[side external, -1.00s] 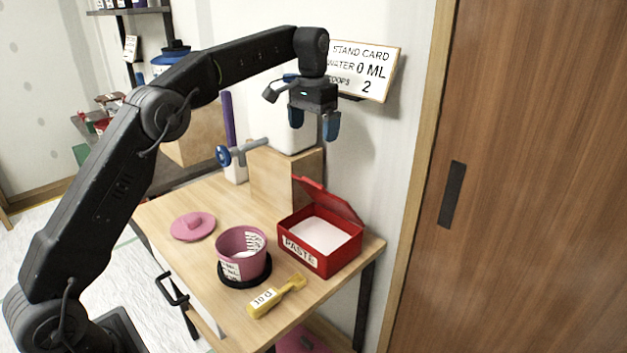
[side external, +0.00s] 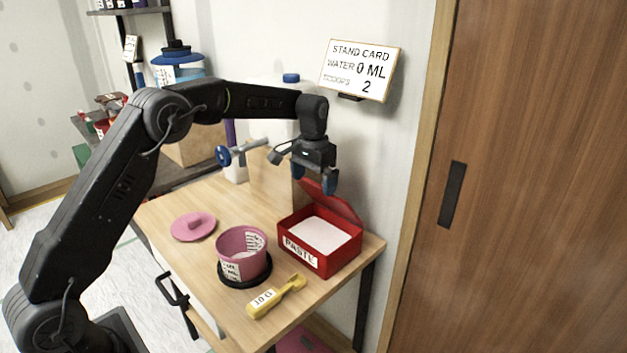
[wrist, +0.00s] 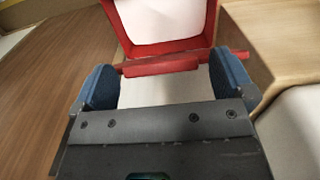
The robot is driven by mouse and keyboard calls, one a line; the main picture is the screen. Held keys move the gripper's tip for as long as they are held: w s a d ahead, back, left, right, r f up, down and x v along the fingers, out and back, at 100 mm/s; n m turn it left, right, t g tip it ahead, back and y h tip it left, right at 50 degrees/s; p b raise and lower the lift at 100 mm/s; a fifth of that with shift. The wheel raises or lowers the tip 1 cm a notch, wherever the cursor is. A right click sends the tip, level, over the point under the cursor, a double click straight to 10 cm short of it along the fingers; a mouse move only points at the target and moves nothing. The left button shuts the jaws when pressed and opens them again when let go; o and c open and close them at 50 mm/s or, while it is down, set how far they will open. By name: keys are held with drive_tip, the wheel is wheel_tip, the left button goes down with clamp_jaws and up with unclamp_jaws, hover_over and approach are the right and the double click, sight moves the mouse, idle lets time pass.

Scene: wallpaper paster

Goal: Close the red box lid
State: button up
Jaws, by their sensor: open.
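The red box (side external: 318,252), labelled PASTE and holding white powder, stands at the right end of the table. Its red lid (side external: 330,202) is raised and leans back at the rear. My gripper (side external: 314,190) is open and empty, pointing down just above and behind the lid. In the wrist view the lid's edge (wrist: 160,66) runs across between the blue fingertips of my gripper (wrist: 165,85), with the box opening beyond it. I cannot tell whether the fingers touch the lid.
A pink pot (side external: 243,258) on a black ring and a yellow scoop (side external: 276,296) stand left of and in front of the box. A pink pot lid (side external: 193,226) lies further left. A wooden block (side external: 268,180) with a white container is close behind the box.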

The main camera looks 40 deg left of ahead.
drive_tip(key=shift+f, duration=0.25)
drive_tip(key=c, duration=1.3)
drive_tip(key=shift+s, duration=0.1)
